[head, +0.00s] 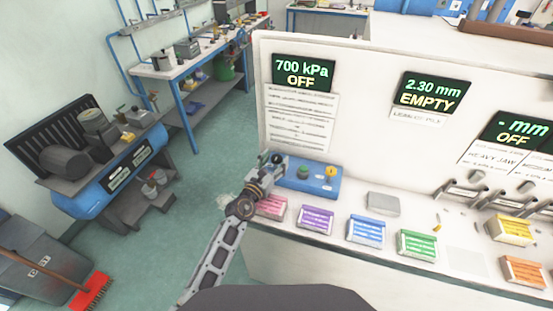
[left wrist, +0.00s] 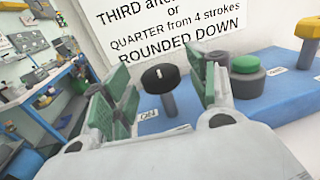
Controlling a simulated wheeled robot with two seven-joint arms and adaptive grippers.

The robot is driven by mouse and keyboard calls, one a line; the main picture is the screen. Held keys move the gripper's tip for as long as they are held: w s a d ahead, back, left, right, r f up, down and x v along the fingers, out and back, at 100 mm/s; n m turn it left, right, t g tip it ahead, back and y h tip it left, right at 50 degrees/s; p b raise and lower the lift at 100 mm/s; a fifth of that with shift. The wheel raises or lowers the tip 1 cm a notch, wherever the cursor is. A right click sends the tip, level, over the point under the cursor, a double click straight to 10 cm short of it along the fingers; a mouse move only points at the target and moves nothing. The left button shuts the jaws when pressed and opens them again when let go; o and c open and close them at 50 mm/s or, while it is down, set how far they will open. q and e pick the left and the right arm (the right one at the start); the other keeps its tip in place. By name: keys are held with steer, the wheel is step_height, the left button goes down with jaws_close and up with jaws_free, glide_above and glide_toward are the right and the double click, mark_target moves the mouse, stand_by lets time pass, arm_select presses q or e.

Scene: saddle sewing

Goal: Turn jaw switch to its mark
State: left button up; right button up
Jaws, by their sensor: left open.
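A round black knob (left wrist: 158,77) with a white mark on its face stands on a grey stem on a blue box (head: 305,188). A small label below it is hard to read. My left gripper (head: 272,168) is at the left end of this box. In the left wrist view its green-padded fingers are open, one on each side of the knob. The knob appears between them, and I see no clear contact. A green button (left wrist: 245,76) and a yellow knob (left wrist: 308,27) stand farther right on the box. My right gripper is not in view.
A white panel (head: 370,85) behind the box bears displays reading "700 kPa OFF", "2.30 mm EMPTY" and "- mm OFF". Coloured bins, such as the purple one (head: 316,218), line the bench front. A blue compressor (head: 115,175) stands on the floor at left.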

arm_select(q)
steer(key=shift+w+d, duration=0.3)
steer(key=shift+w, duration=0.25)
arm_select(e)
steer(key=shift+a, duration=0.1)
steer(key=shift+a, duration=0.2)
arm_select(q)
steer(key=c, duration=1)
steer(key=shift+c, duration=0.2)
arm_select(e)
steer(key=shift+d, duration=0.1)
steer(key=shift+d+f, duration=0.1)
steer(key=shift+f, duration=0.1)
